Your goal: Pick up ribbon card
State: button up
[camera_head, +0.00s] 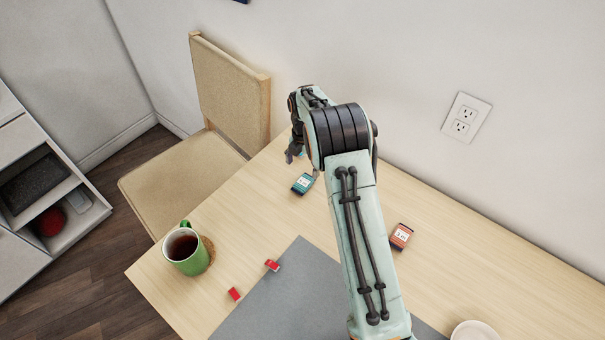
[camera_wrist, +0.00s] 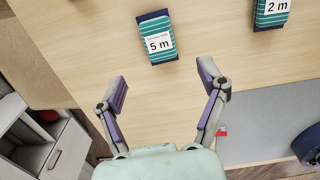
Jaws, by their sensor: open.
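In the wrist view, a teal striped ribbon card (camera_wrist: 157,38) with a white "5 m" label lies flat on the wooden table, ahead of my gripper (camera_wrist: 163,83). A second teal striped card (camera_wrist: 272,12), labelled "2 m", is at the top right, partly cut by the frame edge. My gripper's two purple-padded fingers are spread apart with bare table between them, touching neither card. In the head view, my gripper (camera_head: 301,162) is at the far side of the table, partly hidden by my arm, and a teal card (camera_head: 302,183) lies close below it.
A green mug (camera_head: 188,250) of dark drink stands at the left. Two small red pieces (camera_head: 272,265) lie near the grey mat (camera_head: 290,300). A white dish (camera_head: 474,332) is at lower right. A chair (camera_head: 230,90) stands behind.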

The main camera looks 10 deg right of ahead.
aim_at(302, 184)
notch_tip(302, 184, down, 7)
jog(key=shift+s+a+r, duration=0.1)
dwell(0.3)
jog(key=c, duration=0.9)
